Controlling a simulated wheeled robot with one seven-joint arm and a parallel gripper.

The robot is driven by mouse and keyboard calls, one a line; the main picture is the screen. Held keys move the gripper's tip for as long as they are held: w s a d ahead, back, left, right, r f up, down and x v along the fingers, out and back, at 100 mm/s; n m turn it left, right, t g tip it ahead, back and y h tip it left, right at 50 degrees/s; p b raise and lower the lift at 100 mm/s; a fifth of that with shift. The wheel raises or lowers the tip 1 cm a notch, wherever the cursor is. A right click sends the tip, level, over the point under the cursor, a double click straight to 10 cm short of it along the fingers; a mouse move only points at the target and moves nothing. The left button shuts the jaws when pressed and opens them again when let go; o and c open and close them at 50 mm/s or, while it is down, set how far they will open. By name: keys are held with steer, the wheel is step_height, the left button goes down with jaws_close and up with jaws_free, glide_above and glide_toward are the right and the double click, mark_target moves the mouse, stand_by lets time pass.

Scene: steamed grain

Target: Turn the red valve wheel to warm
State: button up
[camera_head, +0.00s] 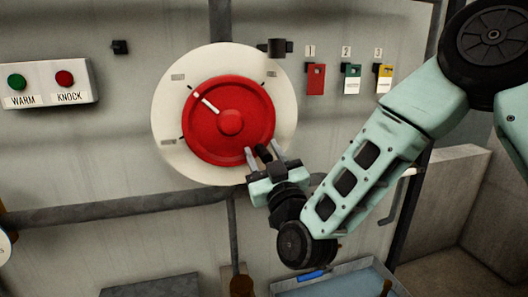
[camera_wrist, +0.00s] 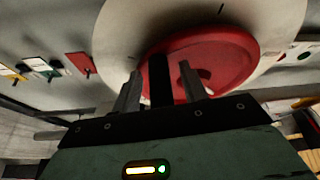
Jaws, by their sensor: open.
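The red valve wheel (camera_head: 228,95) sits on a round cream dial plate (camera_head: 168,150) on the wall. Its white pointer mark (camera_head: 207,103) points to the upper left. Small labels and ticks ring the plate; the labels are too small to read. A black peg (camera_head: 261,150) stands out at the wheel's lower right. My gripper (camera_head: 264,156) is open, with one finger on each side of the peg. In the wrist view the peg (camera_wrist: 159,88) rises between the two apart fingers, in front of the red wheel (camera_wrist: 222,55). Contact with the peg cannot be told.
A box with a green WARM button (camera_head: 17,82) and a red KNOCK button (camera_head: 65,78) is at the left. A pipe (camera_head: 120,210) runs below the dial. A blue tray (camera_head: 345,281) is at the bottom.

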mark_target(263, 108)
jaws_close()
steer(key=shift+r, duration=0.1)
steer(key=n+b, duration=0.1)
steer(key=d+r+n+g+y, duration=0.1)
steer(key=n, duration=0.1)
steer(key=r+n+y+b, duration=0.1)
steer(key=n, duration=0.1)
steer(key=shift+w+d+b, duration=0.15)
steer(key=shift+d+b, duration=0.1)
steer(key=shift+b, duration=0.05)
steer(key=r+n+g, duration=0.1)
steer(key=n, duration=0.1)
steer(key=r+n+y+b, duration=0.1)
steer(key=shift+w+d+n+g, duration=0.1)
steer(key=shift+d+n+g, duration=0.25)
steer(key=shift+n+g, duration=0.05)
steer(key=r+n, duration=0.1)
steer(key=r+n+g+b, duration=0.1)
steer(key=n, duration=0.1)
steer(key=shift+d+y, duration=0.15)
steer(key=shift+y, duration=0.25)
steer(key=shift+r+n+g+b, duration=0.75)
steer(key=shift+r+n+g, duration=0.35)
steer(key=shift+n, duration=0.7)
steer(key=shift+a+r, duration=0.15)
steer(key=shift+a, duration=0.05)
